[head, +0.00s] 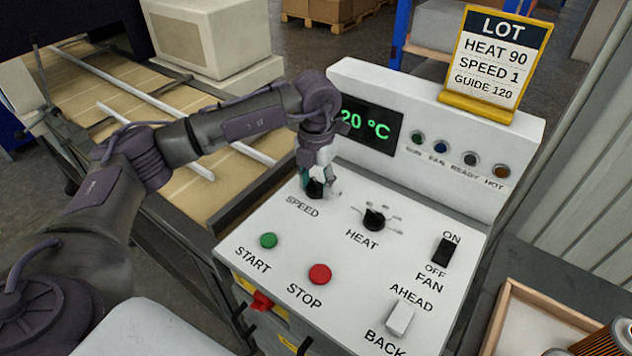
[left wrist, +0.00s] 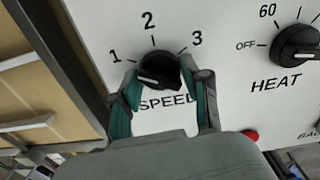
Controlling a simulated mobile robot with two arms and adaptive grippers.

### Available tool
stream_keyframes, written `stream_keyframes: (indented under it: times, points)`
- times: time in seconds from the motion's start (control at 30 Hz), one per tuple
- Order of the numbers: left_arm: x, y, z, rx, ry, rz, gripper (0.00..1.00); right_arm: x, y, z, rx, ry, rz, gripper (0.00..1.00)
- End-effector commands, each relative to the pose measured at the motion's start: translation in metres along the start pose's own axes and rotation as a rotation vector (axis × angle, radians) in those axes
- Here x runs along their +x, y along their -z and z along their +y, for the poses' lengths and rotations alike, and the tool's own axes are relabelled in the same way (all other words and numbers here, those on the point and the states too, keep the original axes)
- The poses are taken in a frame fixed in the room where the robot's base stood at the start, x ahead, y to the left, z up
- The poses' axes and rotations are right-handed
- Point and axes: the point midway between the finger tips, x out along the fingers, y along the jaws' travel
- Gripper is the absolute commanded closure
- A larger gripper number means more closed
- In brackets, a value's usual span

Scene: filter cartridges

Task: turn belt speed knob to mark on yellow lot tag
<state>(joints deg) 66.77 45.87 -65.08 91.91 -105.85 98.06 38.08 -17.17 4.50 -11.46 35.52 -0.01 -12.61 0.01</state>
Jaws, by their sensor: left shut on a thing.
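The black SPEED knob (head: 315,190) is on the white panel, partly hidden by my left gripper (head: 318,180) in the head view. In the left wrist view the knob (left wrist: 160,68) lies between the two teal-padded fingers, which are shut on its sides. Marks 1, 2 and 3 run around it from left to right. I cannot tell clearly which mark its pointer faces. The yellow-framed lot tag (head: 490,62) stands on top of the panel's back and reads HEAT 90, SPEED 1, GUIDE 120. My right gripper is not in view.
The HEAT knob (head: 374,219) is just right of the SPEED knob. The green START button (head: 268,240), red STOP button (head: 320,274), FAN switch (head: 446,250) and AHEAD/BACK switch (head: 400,318) are nearby. A display (head: 368,124) reads 20 °C. The belt (head: 180,190) runs at left.

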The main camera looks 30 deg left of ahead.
Motion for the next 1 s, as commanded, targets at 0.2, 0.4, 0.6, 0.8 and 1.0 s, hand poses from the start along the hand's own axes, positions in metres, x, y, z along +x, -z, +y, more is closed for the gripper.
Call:
stream_keyframes:
  times: [0.2,0.4,0.6,0.8,1.0]
  points:
    - [-0.001,-0.001,0.001,-0.004,0.000,-0.003,0.88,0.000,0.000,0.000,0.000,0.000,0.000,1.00]
    - [-0.001,-0.001,0.000,-0.003,0.000,-0.002,0.28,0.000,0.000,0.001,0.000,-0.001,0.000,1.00]
    - [0.000,0.000,0.000,-0.001,0.001,-0.001,0.28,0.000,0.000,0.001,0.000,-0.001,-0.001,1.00]
    - [-0.010,-0.001,0.000,-0.001,0.002,-0.003,0.28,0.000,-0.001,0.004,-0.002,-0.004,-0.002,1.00]
    - [-0.048,-0.002,0.000,0.000,0.002,-0.007,0.28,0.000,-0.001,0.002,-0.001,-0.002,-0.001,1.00]
